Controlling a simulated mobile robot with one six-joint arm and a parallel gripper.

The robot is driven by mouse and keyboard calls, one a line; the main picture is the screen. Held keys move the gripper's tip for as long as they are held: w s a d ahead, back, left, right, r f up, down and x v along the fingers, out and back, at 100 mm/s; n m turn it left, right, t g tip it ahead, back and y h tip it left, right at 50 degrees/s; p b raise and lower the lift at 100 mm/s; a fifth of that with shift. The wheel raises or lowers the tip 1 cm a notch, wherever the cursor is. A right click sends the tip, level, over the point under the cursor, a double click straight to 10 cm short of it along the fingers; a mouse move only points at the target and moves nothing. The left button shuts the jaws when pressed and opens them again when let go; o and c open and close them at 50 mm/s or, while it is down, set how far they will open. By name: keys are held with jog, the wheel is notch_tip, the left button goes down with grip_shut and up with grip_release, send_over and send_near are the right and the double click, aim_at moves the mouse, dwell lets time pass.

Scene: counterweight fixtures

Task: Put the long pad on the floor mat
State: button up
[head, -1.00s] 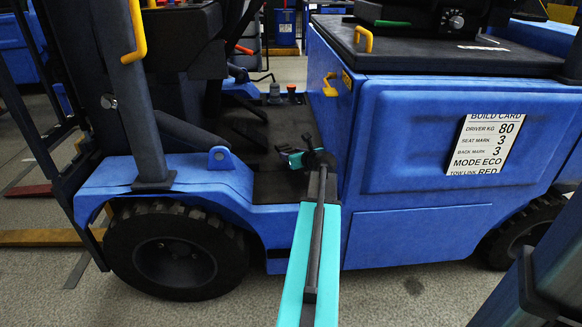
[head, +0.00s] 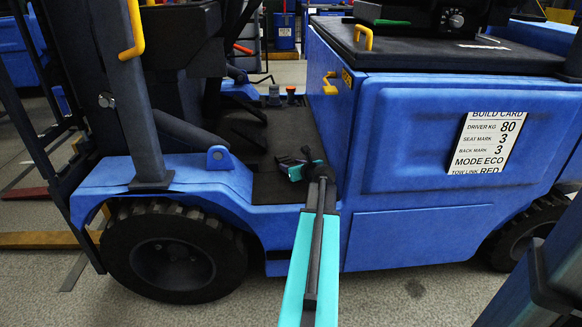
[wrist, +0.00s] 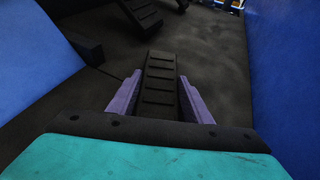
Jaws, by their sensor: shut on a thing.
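My gripper (wrist: 161,88) has its two purple fingers shut on a black ribbed pad (wrist: 160,72), seemingly the long pad, which reaches forward between them. In the head view my gripper (head: 286,160) is small and dark, low over the cab floor near its open side; the pad cannot be told apart there. The floor mat (head: 262,130) looks like the dark cab floor between the front fender and the blue body. It also fills the middle of the wrist view (wrist: 215,65). Whether the pad touches it I cannot tell.
Another black ribbed piece (wrist: 140,12), perhaps a pedal, lies ahead. Blue walls flank the floor at left (wrist: 40,60) and right (wrist: 285,60). The blue truck body (head: 400,230) stands right of my arm. Small knobs (head: 274,92) stand at the far floor edge.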

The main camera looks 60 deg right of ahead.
jog(key=o, duration=1.2)
jog(key=shift+f, duration=0.1)
jog(key=shift+c, duration=0.2)
jog(key=shift+s+a+r, duration=0.1)
jog(key=shift+r, duration=0.1)
jog(key=shift+s+a+r, duration=0.25)
jog(key=shift+s+a, duration=0.05)
jog(key=shift+s, duration=0.15)
jog(key=shift+p+v, duration=1.65)
jog(key=shift+v, duration=3.6)
